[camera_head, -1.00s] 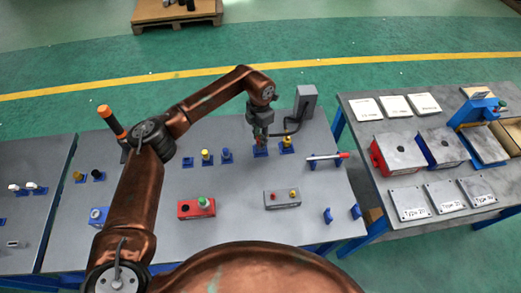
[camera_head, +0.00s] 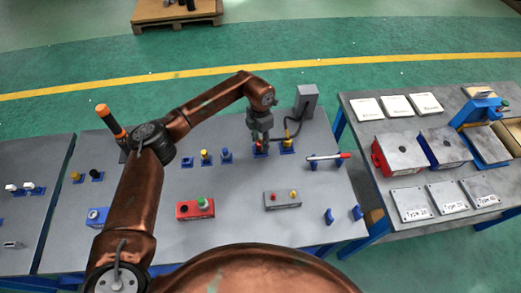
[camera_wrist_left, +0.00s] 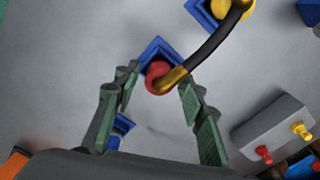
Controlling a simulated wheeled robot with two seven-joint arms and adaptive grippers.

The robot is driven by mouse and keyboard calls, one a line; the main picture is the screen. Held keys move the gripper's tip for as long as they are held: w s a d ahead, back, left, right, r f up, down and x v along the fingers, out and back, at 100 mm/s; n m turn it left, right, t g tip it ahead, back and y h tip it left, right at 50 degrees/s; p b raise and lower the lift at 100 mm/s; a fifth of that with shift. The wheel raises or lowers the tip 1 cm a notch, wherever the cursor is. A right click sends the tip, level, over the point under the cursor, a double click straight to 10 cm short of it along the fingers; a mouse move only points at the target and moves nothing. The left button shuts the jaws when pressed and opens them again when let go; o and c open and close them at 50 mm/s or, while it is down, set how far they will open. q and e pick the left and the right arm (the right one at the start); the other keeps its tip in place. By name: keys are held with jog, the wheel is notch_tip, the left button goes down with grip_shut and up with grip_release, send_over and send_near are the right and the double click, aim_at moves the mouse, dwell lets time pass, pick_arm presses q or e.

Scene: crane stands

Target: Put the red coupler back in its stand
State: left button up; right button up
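The red coupler (camera_wrist_left: 160,78) stands in a square blue stand (camera_wrist_left: 156,48) in the left wrist view; a brass fitting and black hose (camera_wrist_left: 205,48) run from it to the yellow coupler (camera_wrist_left: 232,8). In the head view the red coupler (camera_head: 258,146) is small and partly covered by my left gripper (camera_head: 262,141). My left gripper (camera_wrist_left: 158,84) is open, with its fingertips on either side of the red coupler and gaps between. How fully the coupler is seated is hard to tell. My right gripper is not in view.
A grey box (camera_head: 306,101) stands behind the couplers. A second table with plates is at the right.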

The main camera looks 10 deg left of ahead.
pick_arm(q)
jog(key=shift+o, duration=0.4)
jog(key=shift+r+p, duration=1.25)
jog(key=shift+r, duration=1.3)
jog(key=shift+w, duration=0.1)
notch_tip(320, 180, up, 12)
jog(key=shift+f, duration=0.1)
